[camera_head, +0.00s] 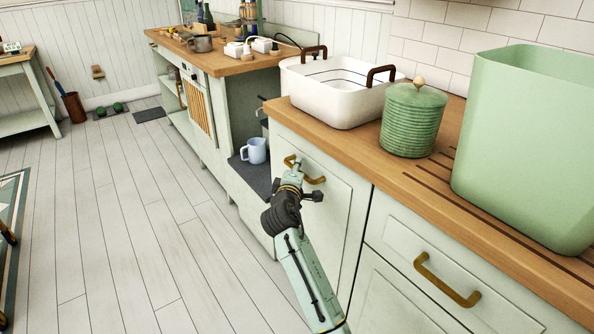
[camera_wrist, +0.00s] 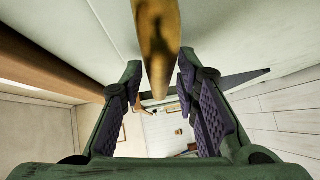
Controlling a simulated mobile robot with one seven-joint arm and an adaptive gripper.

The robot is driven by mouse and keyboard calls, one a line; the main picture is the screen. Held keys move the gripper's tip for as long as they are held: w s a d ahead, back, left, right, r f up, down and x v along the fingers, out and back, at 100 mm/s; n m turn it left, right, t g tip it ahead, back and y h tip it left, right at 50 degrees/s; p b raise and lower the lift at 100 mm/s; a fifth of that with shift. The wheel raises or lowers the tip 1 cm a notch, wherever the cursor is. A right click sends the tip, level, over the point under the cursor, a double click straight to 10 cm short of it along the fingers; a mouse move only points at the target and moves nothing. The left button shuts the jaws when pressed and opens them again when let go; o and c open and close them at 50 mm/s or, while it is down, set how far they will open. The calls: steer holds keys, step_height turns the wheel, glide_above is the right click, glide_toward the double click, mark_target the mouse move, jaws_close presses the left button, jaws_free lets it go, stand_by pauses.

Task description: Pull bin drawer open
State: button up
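The bin drawer front (camera_head: 338,212) is a tall pale green panel under the wooden counter. It looks shut, about flush with the fronts to its right. Its brass handle (camera_head: 319,181) is near the top, partly hidden by my gripper (camera_head: 296,168). In the wrist view the handle (camera_wrist: 158,45) runs between the two dark padded fingers of my gripper (camera_wrist: 160,75). The fingers are open, with a gap on each side of the handle. I cannot see them touching it.
Another drawer with a brass handle (camera_head: 447,281) is at the lower right. A white basin (camera_head: 335,103), a green ribbed jar (camera_head: 413,123) and a large green bin (camera_head: 525,150) stand on the counter. A blue mug (camera_head: 254,151) sits on a low shelf.

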jaws_close()
stand_by(0.6)
